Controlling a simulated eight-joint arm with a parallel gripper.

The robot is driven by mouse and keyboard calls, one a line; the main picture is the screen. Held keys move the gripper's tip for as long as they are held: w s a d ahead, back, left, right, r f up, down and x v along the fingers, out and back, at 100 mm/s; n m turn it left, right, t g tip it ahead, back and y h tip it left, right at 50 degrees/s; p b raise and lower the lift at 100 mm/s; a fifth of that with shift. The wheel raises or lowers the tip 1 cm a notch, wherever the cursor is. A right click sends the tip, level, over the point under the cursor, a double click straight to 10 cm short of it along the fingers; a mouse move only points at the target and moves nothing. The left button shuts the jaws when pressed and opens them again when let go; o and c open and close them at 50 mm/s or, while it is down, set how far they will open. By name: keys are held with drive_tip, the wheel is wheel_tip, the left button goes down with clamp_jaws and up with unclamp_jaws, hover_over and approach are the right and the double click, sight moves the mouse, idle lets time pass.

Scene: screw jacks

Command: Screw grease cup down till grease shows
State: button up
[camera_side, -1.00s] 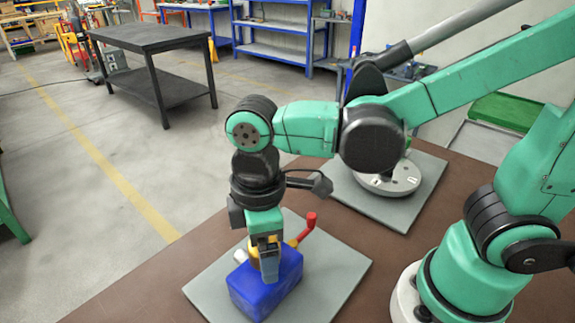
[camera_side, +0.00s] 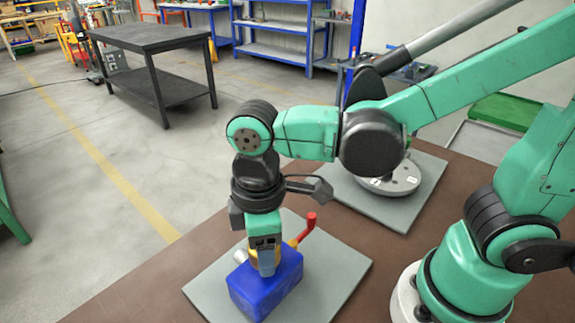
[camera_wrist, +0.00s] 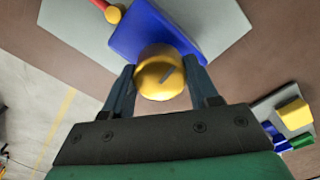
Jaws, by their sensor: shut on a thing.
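The grease cup (camera_wrist: 158,70) is a yellow, brass-coloured round cap with a dark line mark on its top. It stands on a blue block (camera_side: 265,287), which also shows in the wrist view (camera_wrist: 140,38). My gripper (camera_wrist: 160,88) is shut on the cup, one finger on each side, and points down over the block. In the side view my gripper (camera_side: 266,262) hides most of the cup. No grease can be made out in either view.
The block sits on a grey plate (camera_side: 335,270) on the brown table. A red-knobbed crank (camera_side: 310,220) rises behind my gripper, close to it. A round grey disc (camera_side: 388,183) stands on a second plate. Yellow, blue and green pieces (camera_wrist: 292,114) lie right in the wrist view.

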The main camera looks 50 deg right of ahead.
drive_tip(key=m, duration=0.6)
clamp_jaws()
unclamp_jaws()
drive_tip(key=m, duration=0.7)
drive_tip(key=o, duration=1.3)
drive_tip(key=shift+r, duration=2.85)
